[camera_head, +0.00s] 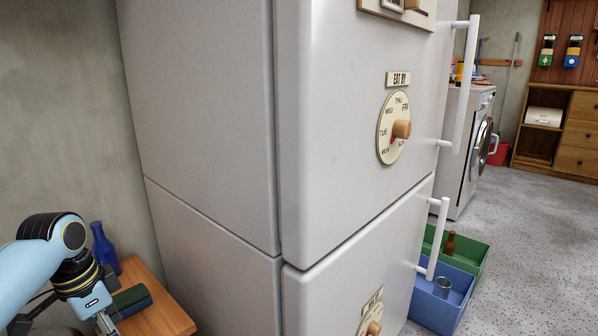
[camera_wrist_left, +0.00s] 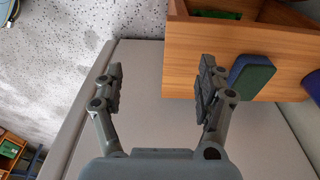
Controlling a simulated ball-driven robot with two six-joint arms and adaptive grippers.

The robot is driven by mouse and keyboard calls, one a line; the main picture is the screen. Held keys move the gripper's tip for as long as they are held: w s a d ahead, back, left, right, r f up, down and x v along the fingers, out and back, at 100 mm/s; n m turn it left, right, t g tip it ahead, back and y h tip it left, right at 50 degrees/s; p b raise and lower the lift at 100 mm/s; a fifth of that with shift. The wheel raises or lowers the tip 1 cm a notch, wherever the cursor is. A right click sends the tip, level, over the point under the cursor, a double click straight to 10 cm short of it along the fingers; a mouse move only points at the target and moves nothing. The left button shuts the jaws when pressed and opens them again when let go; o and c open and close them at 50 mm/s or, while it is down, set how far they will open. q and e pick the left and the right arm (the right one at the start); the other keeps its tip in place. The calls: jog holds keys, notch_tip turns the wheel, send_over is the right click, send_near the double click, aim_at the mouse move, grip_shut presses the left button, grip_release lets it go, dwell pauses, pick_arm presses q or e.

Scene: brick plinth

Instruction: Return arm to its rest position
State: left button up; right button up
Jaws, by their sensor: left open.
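My left arm (camera_head: 35,262) comes in at the lower left of the head view, light blue with a dark wrist, bent downward beside a small wooden stand. Its fingers are cut off by the lower edge there. In the left wrist view my left gripper (camera_wrist_left: 158,82) has its two dark fingers wide apart, with nothing between them. Behind them is a pale grey surface. My right arm does not show in either view.
A white fridge (camera_head: 215,120) fills the middle, with an "EAT BY" dial (camera_head: 392,140). The wooden stand (camera_head: 165,318) holds a blue bottle (camera_head: 104,250) and a blue-green block (camera_head: 131,300). Blue (camera_head: 425,306) and green (camera_head: 470,254) crates stand on the floor at right.

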pick_arm(q)
jog(key=s+d+f+n+y, duration=0.1)
jog(key=s+f+n, duration=0.2)
jog(key=s+f, duration=0.65)
jog(key=s+d+f+n, duration=0.15)
jog(key=s+f, duration=0.25)
jog(key=s, duration=1)
jog(key=s+d+f+n+y, duration=0.1)
jog(key=s+f+n, duration=0.2)
jog(key=s+f, duration=0.65)
jog(key=s+r+p, duration=0.3)
jog(key=s+p, duration=1.2)
jog(key=s, duration=0.1)
jog(key=shift+a+r+g, duration=0.3)
jog(key=shift+a+r, duration=0.1)
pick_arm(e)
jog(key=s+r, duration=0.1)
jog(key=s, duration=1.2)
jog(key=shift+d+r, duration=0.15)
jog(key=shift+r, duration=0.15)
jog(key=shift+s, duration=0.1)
